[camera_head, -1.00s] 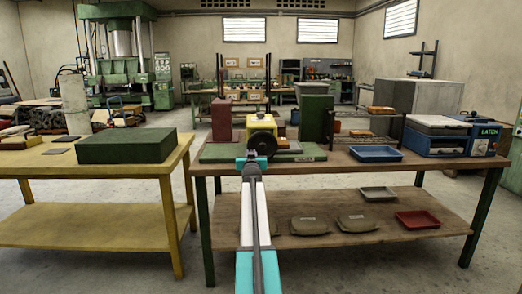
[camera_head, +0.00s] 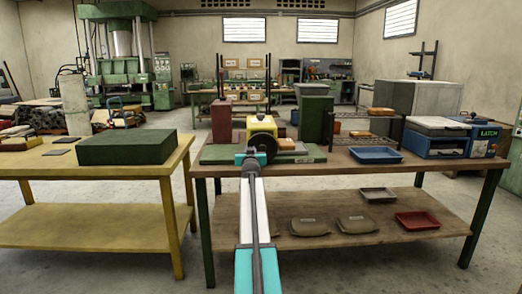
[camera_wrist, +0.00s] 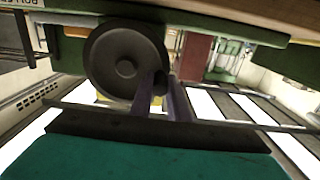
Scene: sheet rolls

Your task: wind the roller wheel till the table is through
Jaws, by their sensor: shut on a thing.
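The roller wheel (camera_head: 263,137) is a dark round disc on the front of a yellow roller housing (camera_head: 261,121). The press stands on a long green base (camera_head: 222,154) on the right workbench. A flat table with an orange-brown block (camera_head: 286,143) shows just right of the housing. My gripper (camera_head: 258,155) is at the lower front of the wheel. In the wrist view the wheel (camera_wrist: 122,62) fills the upper middle, and my gripper's purple fingers (camera_wrist: 163,98) are shut at its rim, on what looks like its handle. The handle itself is mostly hidden by the fingers.
A red block (camera_head: 221,122) and a green block (camera_head: 315,118) stand behind the press. A wire rack, a blue tray (camera_head: 375,155) and a blue latch box (camera_head: 436,140) are to the right. A dark green block (camera_head: 128,147) lies on the yellow table.

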